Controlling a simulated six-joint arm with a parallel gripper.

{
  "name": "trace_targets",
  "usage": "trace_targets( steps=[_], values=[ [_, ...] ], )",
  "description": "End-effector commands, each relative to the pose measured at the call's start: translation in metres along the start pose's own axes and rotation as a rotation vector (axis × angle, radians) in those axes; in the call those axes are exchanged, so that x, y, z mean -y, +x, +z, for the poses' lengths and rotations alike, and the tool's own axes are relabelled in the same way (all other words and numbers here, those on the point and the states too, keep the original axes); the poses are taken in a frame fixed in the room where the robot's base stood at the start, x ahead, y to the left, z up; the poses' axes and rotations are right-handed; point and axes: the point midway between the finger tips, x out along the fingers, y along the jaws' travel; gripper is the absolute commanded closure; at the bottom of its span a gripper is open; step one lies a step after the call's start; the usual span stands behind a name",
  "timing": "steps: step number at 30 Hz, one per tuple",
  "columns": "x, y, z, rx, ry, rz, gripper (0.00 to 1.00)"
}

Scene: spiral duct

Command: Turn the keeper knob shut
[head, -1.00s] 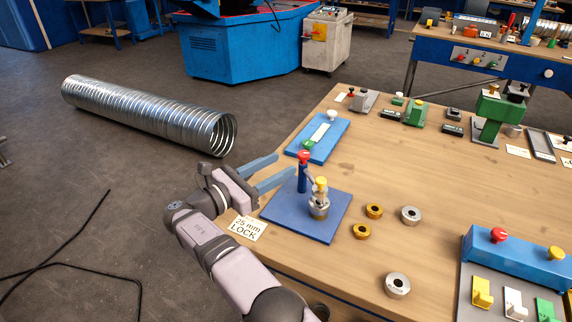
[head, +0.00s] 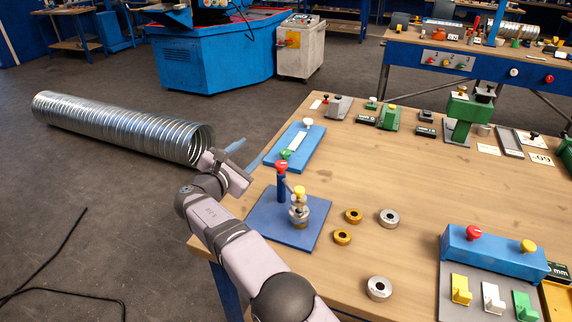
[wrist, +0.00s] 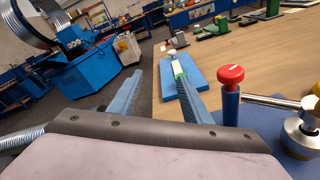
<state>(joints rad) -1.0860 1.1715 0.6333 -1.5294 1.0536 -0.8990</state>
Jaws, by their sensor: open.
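A blue base plate (head: 262,222) on the bench carries a blue post with a red knob (head: 282,167) on top. Beside the post stands a round metal fitting (head: 299,212) with a yellow knob (head: 299,191). A metal bar runs from the post toward the fitting. The red knob also shows in the wrist view (wrist: 231,75), right of my fingers. I cannot tell by label which knob is the keeper knob. My gripper (head: 252,150) is open and empty, beyond and left of the red knob, touching neither knob. Its blue fingers also show in the wrist view (wrist: 158,72).
A blue plate with a white strip and green and white knobs (head: 303,149) lies beyond. Gold and silver rings (head: 389,218) lie right of the fixture. A blue block with red and yellow knobs (head: 490,252) stands at the right. A spiral metal duct (head: 120,127) lies on the floor.

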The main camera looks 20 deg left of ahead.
Motion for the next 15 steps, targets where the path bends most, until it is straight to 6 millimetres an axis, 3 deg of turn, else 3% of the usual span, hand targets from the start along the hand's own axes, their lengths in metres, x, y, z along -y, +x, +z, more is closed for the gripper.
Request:
trace_targets(
  steps=[3,7,15],
  values=[
    [-0.024,0.025,0.006,-0.127,0.195,0.113,0.56],
    [-0.049,0.039,0.01,-0.289,0.408,0.224,0.56],
    [-0.093,0.034,0.037,-0.683,0.833,0.385,0.56]
  ],
)
